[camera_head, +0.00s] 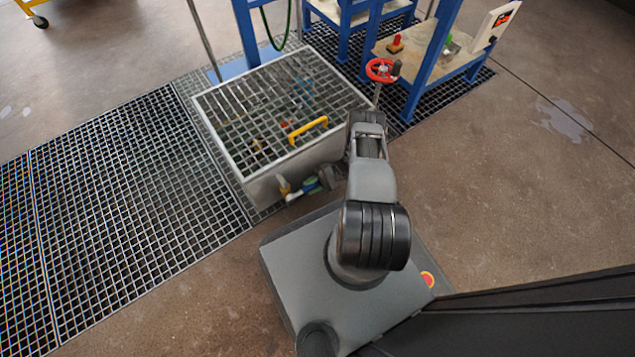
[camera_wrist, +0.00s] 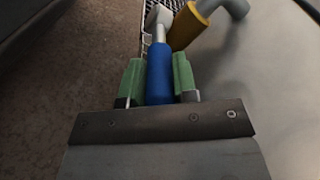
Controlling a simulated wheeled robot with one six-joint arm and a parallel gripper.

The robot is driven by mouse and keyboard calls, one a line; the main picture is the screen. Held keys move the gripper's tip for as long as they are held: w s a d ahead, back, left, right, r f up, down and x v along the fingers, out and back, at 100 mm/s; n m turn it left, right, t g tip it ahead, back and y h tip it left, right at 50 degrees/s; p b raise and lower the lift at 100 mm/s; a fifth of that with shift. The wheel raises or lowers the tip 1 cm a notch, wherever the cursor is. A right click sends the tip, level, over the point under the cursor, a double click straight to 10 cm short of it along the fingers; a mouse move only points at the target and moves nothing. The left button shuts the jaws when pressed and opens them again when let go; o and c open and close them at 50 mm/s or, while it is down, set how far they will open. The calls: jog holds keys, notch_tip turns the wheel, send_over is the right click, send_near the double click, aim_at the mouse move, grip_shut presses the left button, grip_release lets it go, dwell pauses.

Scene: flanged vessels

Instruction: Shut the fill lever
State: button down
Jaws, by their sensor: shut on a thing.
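A lever with a blue sleeve (camera_wrist: 160,72) and a pale metal stem stands in the middle of the wrist view. My gripper (camera_wrist: 158,78) has its green fingers on both sides of the blue sleeve, shut on it. In the head view my gripper (camera_head: 308,187) is low at the front wall of the grated tank (camera_head: 262,188), partly hidden by my arm. A yellow sleeve (camera_wrist: 188,26) on a grey bent pipe is just beyond the lever to the right. The pictures carry no label telling which one is the fill lever.
The tank's grating lid has a yellow handle (camera_head: 308,130). A red handwheel (camera_head: 380,70) stands at its right, close to my arm. Blue-framed benches (camera_head: 425,60) are behind. Floor grating (camera_head: 130,200) lies left; open brown floor (camera_head: 530,190) is at right.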

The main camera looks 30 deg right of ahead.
jog(key=shift+a+f, duration=0.15)
jog(key=shift+a, duration=0.05)
jog(key=c, duration=1.2)
grip_release()
jog(key=o, duration=0.3)
jog(key=shift+d, duration=0.1)
jog(key=shift+d, duration=0.1)
jog(key=d+r, duration=0.1)
jog(key=d, duration=1.2)
jog(key=shift+w+d, duration=0.25)
jog(key=shift+d, duration=0.05)
